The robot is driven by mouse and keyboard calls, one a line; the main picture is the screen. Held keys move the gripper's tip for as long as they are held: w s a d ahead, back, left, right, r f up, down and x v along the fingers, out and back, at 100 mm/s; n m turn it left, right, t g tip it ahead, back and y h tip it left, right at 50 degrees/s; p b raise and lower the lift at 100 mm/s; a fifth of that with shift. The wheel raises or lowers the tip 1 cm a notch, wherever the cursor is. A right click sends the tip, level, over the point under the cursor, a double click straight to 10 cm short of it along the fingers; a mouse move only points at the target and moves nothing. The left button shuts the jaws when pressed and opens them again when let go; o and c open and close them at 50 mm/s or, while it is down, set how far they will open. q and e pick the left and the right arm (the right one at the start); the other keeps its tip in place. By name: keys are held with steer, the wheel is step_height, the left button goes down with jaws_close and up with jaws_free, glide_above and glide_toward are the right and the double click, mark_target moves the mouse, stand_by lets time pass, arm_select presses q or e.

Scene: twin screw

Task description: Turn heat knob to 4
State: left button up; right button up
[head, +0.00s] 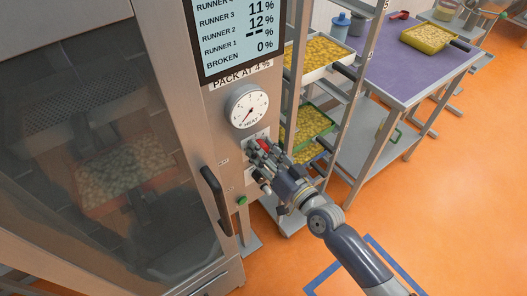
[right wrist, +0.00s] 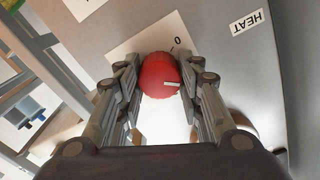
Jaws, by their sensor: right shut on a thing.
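The red heat knob (head: 264,144) is on the oven's right-hand panel, below the round HEAT dial (head: 249,106). My right gripper (head: 261,151) is shut on the knob and partly hides it in the head view. In the right wrist view the red knob (right wrist: 158,72) sits between the two fingers of the gripper (right wrist: 160,82). A white pointer mark on the knob points to the right in that view. A "0" shows on the white scale plate (right wrist: 150,38) beside the knob; the other numbers are hidden. My left gripper is not in view.
A screen (head: 236,32) is above the dial. A black door handle (head: 215,200) and a green button (head: 241,201) are below left of my gripper. A rack with trays of yellow pieces (head: 309,125) stands close on the right, before a purple-topped table (head: 397,67).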

steer(key=shift+f+m+b, duration=0.1)
steer(key=shift+m+b, duration=0.2)
steer(key=shift+m, duration=8.8)
steer(key=o, duration=1.1)
steer(key=shift+c, duration=0.2)
steer(key=v, duration=1.2)
